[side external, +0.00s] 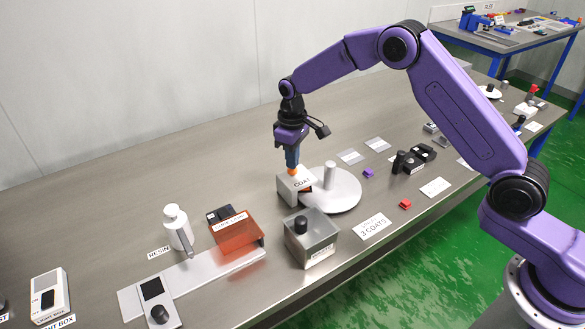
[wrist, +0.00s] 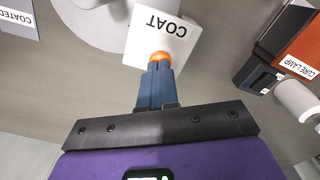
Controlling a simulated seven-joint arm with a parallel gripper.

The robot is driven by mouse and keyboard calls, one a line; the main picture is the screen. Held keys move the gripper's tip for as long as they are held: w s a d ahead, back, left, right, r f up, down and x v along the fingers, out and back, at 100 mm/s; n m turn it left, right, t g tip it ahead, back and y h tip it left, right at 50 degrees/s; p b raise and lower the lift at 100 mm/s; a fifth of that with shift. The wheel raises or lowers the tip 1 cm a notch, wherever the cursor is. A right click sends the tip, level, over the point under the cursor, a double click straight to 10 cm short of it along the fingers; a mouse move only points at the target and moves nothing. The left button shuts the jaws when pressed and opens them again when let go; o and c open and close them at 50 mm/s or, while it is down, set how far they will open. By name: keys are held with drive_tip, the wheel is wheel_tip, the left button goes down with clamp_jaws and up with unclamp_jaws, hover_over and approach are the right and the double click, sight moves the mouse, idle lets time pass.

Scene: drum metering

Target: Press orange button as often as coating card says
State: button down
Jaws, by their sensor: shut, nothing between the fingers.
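The orange button (side external: 292,172) sits on top of the grey box labelled COAT (side external: 288,187). It also shows in the wrist view as an orange dome (wrist: 160,55) on the white box top (wrist: 170,30). My gripper (side external: 292,164) points down at the button, shut and empty. In the wrist view its blue fingertips (wrist: 158,68) overlap the near edge of the button. They are at or just above it; I cannot tell whether the button is pressed in. The white coating card (side external: 372,227) lies at the table's front and reads "3 COATS"; its smaller upper line is unclear.
A pale round turntable with a post (side external: 345,190) stands right beside the box. A clear lidded box (side external: 312,240) is in front. An orange cure lamp (side external: 236,232) and a resin bottle (side external: 178,228) stand left. Small red (side external: 405,204) and purple (side external: 369,173) blocks lie right.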

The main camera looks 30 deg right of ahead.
drive_tip(key=shift+f, duration=0.7)
drive_tip(key=shift+r, duration=3.55)
